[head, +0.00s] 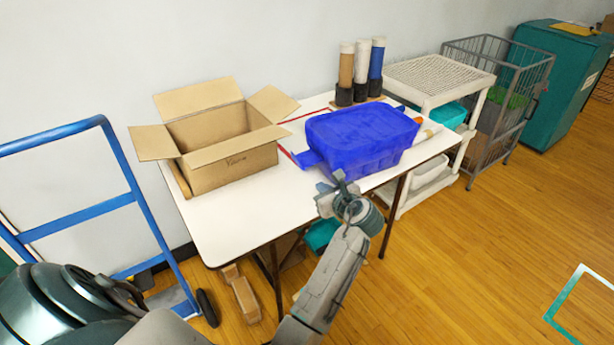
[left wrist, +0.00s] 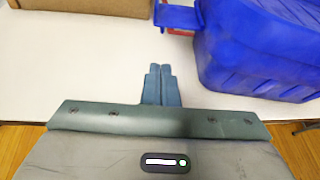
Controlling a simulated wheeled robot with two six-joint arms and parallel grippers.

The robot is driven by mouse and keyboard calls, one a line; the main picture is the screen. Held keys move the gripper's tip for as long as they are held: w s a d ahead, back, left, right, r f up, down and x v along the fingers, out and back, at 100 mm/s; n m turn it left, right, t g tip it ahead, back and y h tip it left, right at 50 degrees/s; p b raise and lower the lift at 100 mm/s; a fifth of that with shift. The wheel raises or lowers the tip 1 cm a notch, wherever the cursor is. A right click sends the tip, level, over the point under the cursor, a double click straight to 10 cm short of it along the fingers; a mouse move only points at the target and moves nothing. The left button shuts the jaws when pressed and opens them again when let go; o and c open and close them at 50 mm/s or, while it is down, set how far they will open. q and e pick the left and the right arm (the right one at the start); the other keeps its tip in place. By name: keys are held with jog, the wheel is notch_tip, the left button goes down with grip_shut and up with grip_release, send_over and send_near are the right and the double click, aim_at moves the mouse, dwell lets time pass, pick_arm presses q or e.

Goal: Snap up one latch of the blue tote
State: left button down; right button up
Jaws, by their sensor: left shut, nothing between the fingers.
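The blue tote (head: 360,135) stands closed on the white table, toward its right end. A blue latch (head: 308,159) sticks out, swung outward, from the tote's left end. In the left wrist view the tote (left wrist: 255,50) fills the upper right, and the latch (left wrist: 178,16) juts out at the top centre. My left gripper (head: 340,178) is shut and empty, in front of the tote near its left front corner. In the left wrist view its fingertips (left wrist: 160,70) are together, short of the latch and apart from it. My right gripper is not in view.
An open cardboard box (head: 230,165) stands on the table (head: 250,211) left of the tote. Several upright tubes (head: 361,68) stand behind the tote. A white shelf rack (head: 440,78) is at the right. A blue hand truck (head: 75,205) is at the left.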

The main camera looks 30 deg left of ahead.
aim_at(307, 158)
pick_arm(q)
jog(key=x, duration=1)
jog(key=shift+f, duration=0.1)
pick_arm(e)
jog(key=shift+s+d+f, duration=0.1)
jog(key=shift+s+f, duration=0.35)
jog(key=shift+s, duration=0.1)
pick_arm(q)
jog(key=shift+p, duration=0.35)
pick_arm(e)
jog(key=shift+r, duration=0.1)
